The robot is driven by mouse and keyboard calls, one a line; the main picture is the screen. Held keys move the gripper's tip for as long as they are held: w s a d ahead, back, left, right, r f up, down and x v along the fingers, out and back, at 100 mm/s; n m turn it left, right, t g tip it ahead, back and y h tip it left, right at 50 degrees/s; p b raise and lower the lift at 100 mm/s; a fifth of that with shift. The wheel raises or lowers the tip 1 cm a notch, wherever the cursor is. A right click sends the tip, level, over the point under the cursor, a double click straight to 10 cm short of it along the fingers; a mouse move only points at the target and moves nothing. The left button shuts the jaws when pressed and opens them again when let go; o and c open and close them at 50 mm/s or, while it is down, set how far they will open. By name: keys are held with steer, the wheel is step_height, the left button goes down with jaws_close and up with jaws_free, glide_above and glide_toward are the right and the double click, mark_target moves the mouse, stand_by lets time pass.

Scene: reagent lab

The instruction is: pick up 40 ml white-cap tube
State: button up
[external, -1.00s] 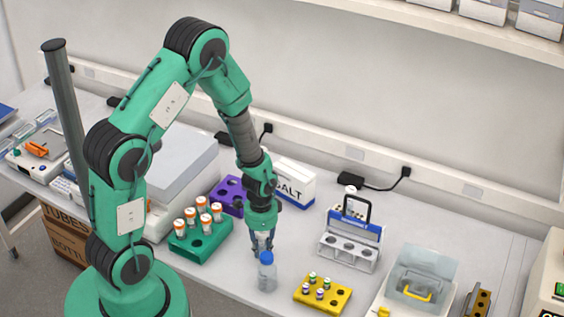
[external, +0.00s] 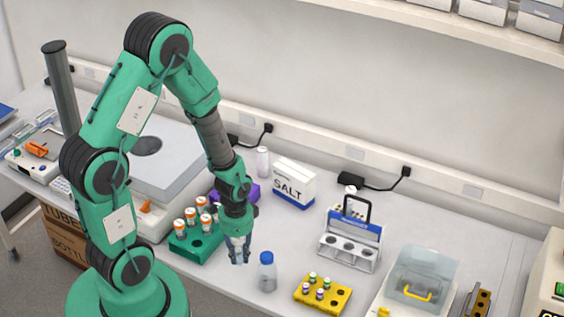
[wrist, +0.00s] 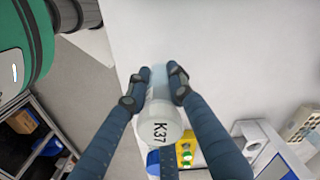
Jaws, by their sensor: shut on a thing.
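My gripper (wrist: 161,88) is shut on a white-cap tube, whose round cap (wrist: 161,130) marked K37 faces the wrist camera. The tube's pale, clear body (wrist: 160,80) extends away between the two fingers. In the external view, my gripper (external: 239,257) is low over the bench, between the green rack and the blue-cap bottle. The tube is mostly hidden by the fingers there, and I cannot tell whether its lower end touches the bench.
A clear blue-cap bottle (external: 267,273) stands just right of my gripper. The green rack (external: 194,250) with orange-cap tubes is close on the left. A yellow vial rack (external: 322,294), a grey rack (external: 349,252) and a salt box (external: 293,184) stand farther right and behind.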

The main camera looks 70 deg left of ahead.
steer(key=s+d, duration=0.1)
steer(key=s, duration=0.1)
steer(key=s+d, duration=0.2)
steer(key=s, duration=0.1)
steer(key=shift+s+r, duration=0.3)
steer(key=shift+s, duration=0.05)
